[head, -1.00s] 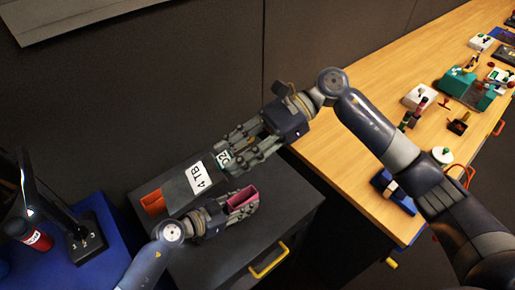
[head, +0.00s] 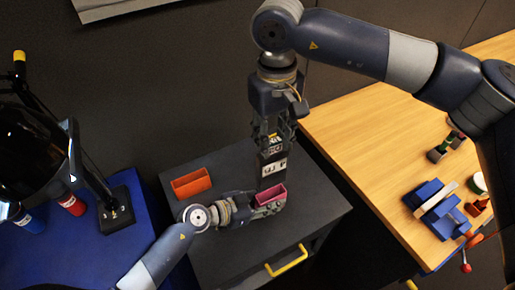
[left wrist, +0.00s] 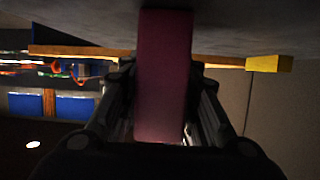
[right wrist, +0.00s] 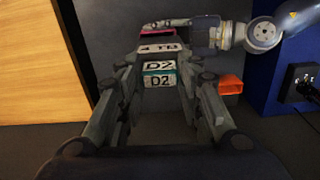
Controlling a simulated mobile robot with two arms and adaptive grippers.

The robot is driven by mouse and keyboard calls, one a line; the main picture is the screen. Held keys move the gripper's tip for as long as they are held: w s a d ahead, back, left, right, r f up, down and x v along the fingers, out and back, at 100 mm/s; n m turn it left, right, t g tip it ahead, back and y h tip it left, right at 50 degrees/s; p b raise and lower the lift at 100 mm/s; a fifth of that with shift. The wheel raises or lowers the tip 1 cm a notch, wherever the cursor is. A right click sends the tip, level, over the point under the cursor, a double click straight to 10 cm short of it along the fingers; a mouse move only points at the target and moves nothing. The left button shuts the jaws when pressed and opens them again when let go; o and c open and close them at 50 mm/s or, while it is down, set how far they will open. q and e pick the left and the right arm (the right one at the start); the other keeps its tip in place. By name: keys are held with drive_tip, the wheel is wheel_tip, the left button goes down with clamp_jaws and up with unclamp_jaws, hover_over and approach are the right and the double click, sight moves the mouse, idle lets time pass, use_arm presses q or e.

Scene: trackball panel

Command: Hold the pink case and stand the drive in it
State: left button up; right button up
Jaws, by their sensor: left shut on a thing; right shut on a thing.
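The pink case (head: 272,195) stands on the dark cabinet top with its opening up. My left gripper (head: 268,207) is shut on it from the left; in the left wrist view the case (left wrist: 163,75) sits between the fingers. My right gripper (head: 272,143) is shut on the dark drive (head: 272,172) and points down. The drive is upright, its white label facing the head camera and its lower end at the case's opening. I cannot tell whether that end is inside. The right wrist view shows the drive's D2 end (right wrist: 159,74) between the fingers.
An orange case (head: 191,183) stands on the cabinet top (head: 215,265), left of the pink case. A yellow handle (head: 286,261) is on the cabinet's front. A blue table (head: 75,255) with bottles is at left; a wooden bench (head: 375,150) with several items is at right.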

sight(273, 152)
drive_tip(key=shift+w+d+r, duration=0.15)
drive_tip(key=shift+w+d, duration=0.05)
drive_tip(key=shift+a, duration=0.15)
drive_tip(key=shift+r, duration=0.1)
drive_tip(key=shift+f, duration=2.9)
drive_tip(key=shift+f, duration=4.85)
drive_tip(key=o, duration=1.1)
drive_tip(key=shift+o, duration=0.2)
wheel_tip(273, 152, up, 12)
drive_tip(key=shift+r, duration=0.1)
